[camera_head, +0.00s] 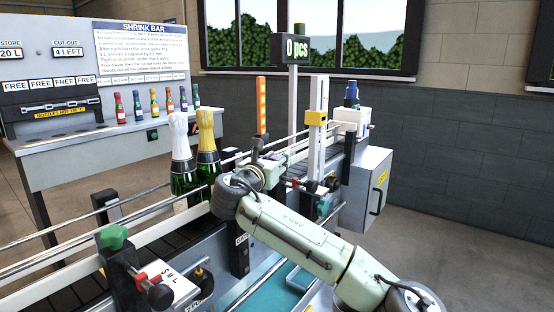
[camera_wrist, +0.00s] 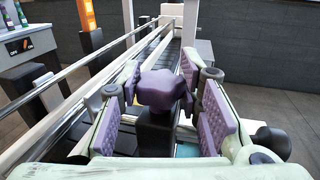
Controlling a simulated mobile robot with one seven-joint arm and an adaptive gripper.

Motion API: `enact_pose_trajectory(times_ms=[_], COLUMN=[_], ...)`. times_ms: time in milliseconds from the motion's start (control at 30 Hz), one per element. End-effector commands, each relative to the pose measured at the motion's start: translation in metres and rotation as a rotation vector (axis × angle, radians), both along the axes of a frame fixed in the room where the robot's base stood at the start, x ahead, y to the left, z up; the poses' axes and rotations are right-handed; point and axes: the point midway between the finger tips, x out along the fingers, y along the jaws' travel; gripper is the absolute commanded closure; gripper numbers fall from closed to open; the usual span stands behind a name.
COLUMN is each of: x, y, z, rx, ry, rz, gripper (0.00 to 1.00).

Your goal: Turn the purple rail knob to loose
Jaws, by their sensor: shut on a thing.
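The purple rail knob (camera_wrist: 162,90) is a dark, lobed knob on a black post, in the middle of the wrist view. My gripper (camera_wrist: 160,78) has its lilac-padded fingers on either side of the knob and is shut on it. Contact at the pads is partly hidden by the knob's lobes. In the head view my gripper (camera_head: 268,172) is at the conveyor rail, largely behind my wrist, and the purple knob cannot be made out there. Whether the knob stands at tight or loose cannot be read.
Two bottles, one white-topped (camera_head: 181,160) and one gold-topped (camera_head: 207,150), stand on the conveyor left of my wrist. Metal guide rails (camera_wrist: 95,68) run along the belt. A green knob (camera_head: 113,237) is at the front left.

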Motion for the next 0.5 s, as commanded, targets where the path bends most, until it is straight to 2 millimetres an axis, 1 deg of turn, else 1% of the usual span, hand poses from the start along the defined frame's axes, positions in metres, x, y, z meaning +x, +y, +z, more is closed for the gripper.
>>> enact_pose_trajectory(times_ms=[267,500], x=[-0.0005,-0.0007], y=[-0.0026,-0.0039], z=[0.0008,0.0036], rx=[0.003,0.003], ry=[0.000,0.000], rz=[0.148,0.361], gripper=[0.96,0.96])
